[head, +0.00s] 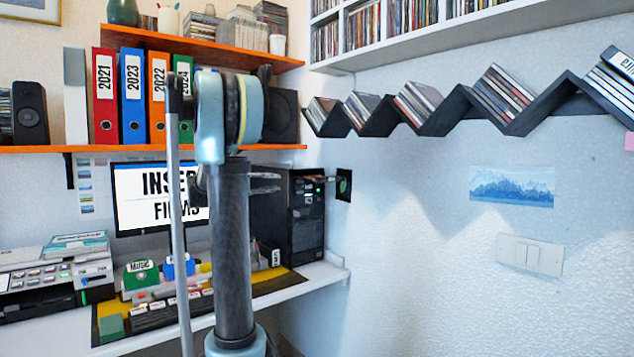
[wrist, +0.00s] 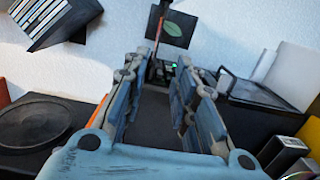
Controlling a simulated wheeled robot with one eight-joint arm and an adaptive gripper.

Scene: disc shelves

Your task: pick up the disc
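My gripper (head: 266,182) is level with the front of the black computer tower (head: 306,235) in the head view, partly hidden behind my arm. In the wrist view my gripper (wrist: 163,75) is open, with its fingers apart and nothing seen held between them. A thin, reddish-edged flat piece (head: 317,178) juts out near the tower's green light. It shows edge-on beyond the fingertips in the wrist view (wrist: 156,28). It may be the disc or a tray bearing it; I cannot tell which.
A dark panel with a green leaf (head: 344,185) is on the wall beyond. A speaker (head: 283,116) stands on the orange shelf (head: 130,149) above. A black zigzag shelf (head: 455,118) with disc cases runs along the right wall. The desk (head: 325,276) carries other items.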

